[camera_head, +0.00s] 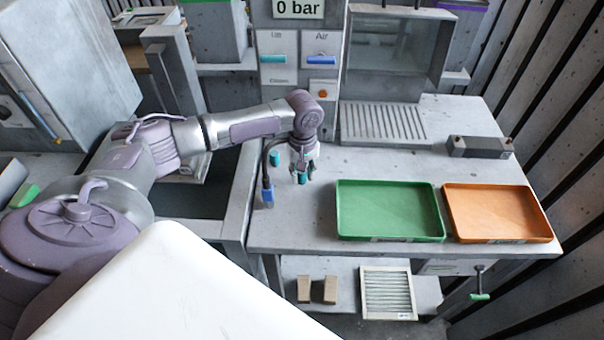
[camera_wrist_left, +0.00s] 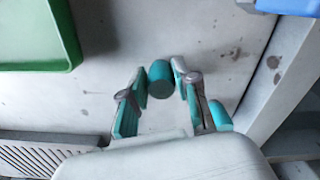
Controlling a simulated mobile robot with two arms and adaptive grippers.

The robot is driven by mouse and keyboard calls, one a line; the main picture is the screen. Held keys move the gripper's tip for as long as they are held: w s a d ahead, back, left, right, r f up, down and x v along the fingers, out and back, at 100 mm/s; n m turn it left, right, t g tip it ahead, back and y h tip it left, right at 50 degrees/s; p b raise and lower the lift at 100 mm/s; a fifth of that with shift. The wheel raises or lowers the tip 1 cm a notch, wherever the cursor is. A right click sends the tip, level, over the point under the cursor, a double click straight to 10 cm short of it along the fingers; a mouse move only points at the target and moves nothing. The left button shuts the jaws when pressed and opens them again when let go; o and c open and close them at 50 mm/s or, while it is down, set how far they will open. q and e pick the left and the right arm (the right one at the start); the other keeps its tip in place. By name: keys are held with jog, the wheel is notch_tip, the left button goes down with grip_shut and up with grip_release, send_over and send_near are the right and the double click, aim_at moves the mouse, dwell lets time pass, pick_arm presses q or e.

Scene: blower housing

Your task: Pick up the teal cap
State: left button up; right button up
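The teal cap (camera_wrist_left: 160,80) is a small cylinder between the fingertips of my left gripper (camera_wrist_left: 159,78), which touch it on both sides in the left wrist view. In the head view the cap (camera_head: 302,178) shows below the left gripper (camera_head: 302,172), over the grey bench left of the green tray. I cannot tell whether it is clear of the bench. A second teal piece (camera_head: 275,158) is just left of the gripper; in the wrist view it (camera_wrist_left: 220,115) is partly hidden behind a finger. My right gripper is not in view.
A green tray (camera_head: 388,236) and an orange tray (camera_head: 500,238) lie on the bench to the right. A blue-ended piece (camera_head: 267,192) is close left of the gripper at the bench edge. A grey block (camera_head: 480,147) sits behind the trays. Bench space between the gripper and green tray is clear.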

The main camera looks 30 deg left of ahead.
pick_arm(q)
jog(key=shift+c, duration=0.6)
jog(key=shift+r, duration=0.55)
notch_tip(320, 180, up, 3)
jog(key=shift+f+b, duration=0.2)
jog(key=shift+b, duration=0.4)
jog(key=s+d+r+b, duration=0.1)
jog(key=s+d+r, duration=0.6)
jog(key=s+d, duration=0.1)
jog(key=shift+d+r, duration=0.15)
jog(key=shift+r, duration=0.05)
jog(key=shift+s, duration=0.1)
